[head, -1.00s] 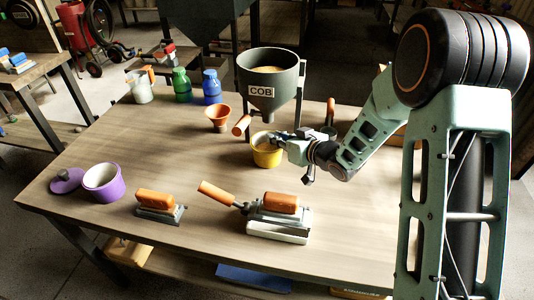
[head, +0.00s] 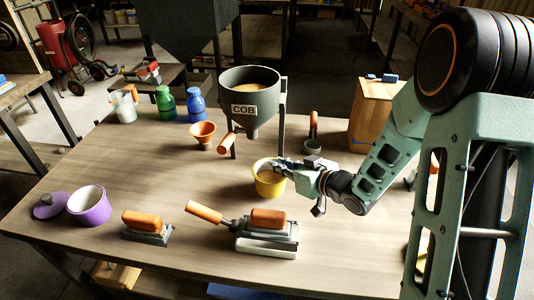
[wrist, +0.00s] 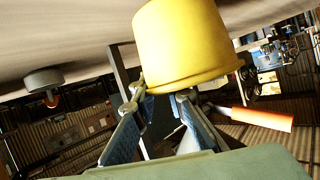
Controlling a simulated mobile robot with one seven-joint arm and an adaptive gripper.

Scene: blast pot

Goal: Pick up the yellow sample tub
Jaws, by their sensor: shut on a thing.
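The yellow sample tub (head: 268,184) is near the middle of the table in the head view, in front of the grey COB hopper. It is open at the top with pale contents inside. My gripper (head: 283,168) reaches it from the right and is shut on its rim side. In the wrist view the tub (wrist: 188,45) fills the top middle, appearing upside down, with my gripper's fingers (wrist: 163,95) at its rim. The tub looks about upright. I cannot tell whether its base is clear of the table.
The COB hopper (head: 252,100) stands on legs behind the tub. An orange funnel (head: 202,134) is behind left. A sanding tool (head: 268,232), an orange-handled block (head: 146,228) and a purple tub (head: 90,206) are in front and left. A wooden box (head: 373,115) stands behind right.

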